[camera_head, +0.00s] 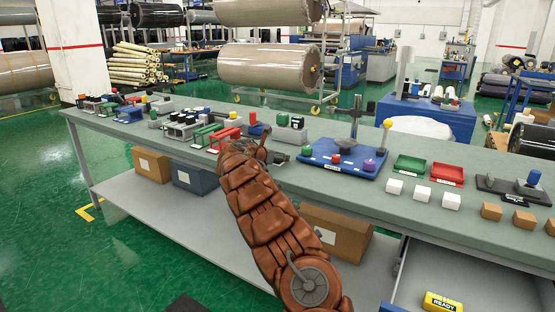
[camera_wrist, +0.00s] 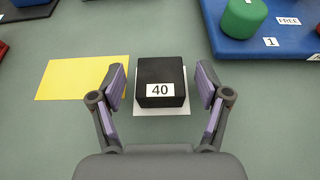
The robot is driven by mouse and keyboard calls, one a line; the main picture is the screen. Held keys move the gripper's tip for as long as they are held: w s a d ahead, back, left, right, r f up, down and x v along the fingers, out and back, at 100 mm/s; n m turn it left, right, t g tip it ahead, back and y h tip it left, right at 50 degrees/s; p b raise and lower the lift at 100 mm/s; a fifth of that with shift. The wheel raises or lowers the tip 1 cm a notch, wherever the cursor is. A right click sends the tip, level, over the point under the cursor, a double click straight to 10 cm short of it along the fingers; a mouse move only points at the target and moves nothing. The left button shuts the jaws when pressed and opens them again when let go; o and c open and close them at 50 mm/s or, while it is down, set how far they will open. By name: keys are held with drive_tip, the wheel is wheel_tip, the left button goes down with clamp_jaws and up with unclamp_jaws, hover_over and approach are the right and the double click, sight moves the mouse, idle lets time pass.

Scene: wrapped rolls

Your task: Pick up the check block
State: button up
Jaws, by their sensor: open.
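A black block (camera_wrist: 161,82) with a white label reading "40" sits on a white patch (camera_wrist: 162,111) on the grey-green bench top; no other label shows on it. In the wrist view my gripper (camera_wrist: 160,88) is open, with one purple-padded finger on each side of the block. Gaps show between both pads and the block, so I am not holding it. In the head view my gripper (camera_head: 277,152) is at the bench behind my brown-sleeved arm, small and partly hidden. I cannot make out the block clearly there.
A yellow sheet (camera_wrist: 75,79) lies left of the block. A blue board (camera_wrist: 270,45) with a green knob (camera_wrist: 243,16) stands at upper right. On the bench are a red stand (camera_head: 223,139), green tray (camera_head: 409,167) and red tray (camera_head: 447,174).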

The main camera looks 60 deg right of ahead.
drive_tip(key=shift+c, duration=0.4)
drive_tip(key=c, duration=1.2)
drive_tip(key=shift+r, duration=0.15)
